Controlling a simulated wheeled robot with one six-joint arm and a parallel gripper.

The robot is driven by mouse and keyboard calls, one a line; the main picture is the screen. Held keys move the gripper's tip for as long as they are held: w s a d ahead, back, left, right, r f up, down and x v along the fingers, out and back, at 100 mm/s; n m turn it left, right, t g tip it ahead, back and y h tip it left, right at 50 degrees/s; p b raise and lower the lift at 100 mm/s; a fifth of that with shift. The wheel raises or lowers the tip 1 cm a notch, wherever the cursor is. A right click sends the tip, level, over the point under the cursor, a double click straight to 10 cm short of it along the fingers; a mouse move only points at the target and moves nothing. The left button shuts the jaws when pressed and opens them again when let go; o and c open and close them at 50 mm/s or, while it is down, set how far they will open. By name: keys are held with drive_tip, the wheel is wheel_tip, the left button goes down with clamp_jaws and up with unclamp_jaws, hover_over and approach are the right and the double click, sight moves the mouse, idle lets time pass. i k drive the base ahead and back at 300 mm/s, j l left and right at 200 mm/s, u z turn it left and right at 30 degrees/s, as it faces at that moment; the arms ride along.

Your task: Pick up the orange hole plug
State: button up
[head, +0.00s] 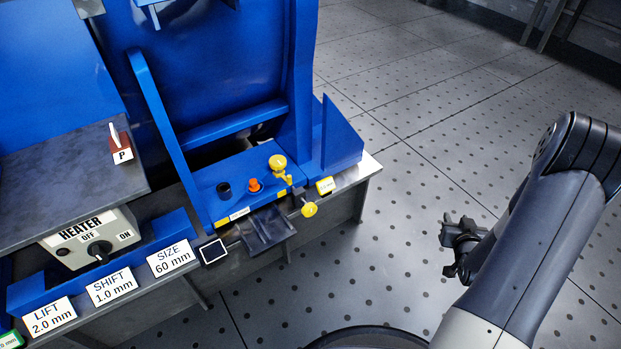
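The orange hole plug (255,185) is a small round-topped piece on the blue ledge of the machine (208,180). My gripper (447,234) is to the right of the machine, over the floor and well apart from the plug. It is dark and seen small and from the side, so its finger opening cannot be made out. Nothing can be seen held in it.
A grey bench edge with labels and a heater box (90,240) runs along the left. A dark plate (267,230) and a lower yellow knob (310,209) stick out in front of the ledge. A blue upright panel (340,135) stands right of it. The floor is clear.

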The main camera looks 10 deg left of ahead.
sight(254, 188)
drive_tip(key=i+u, duration=0.45)
drive_tip(key=u, duration=1.45)
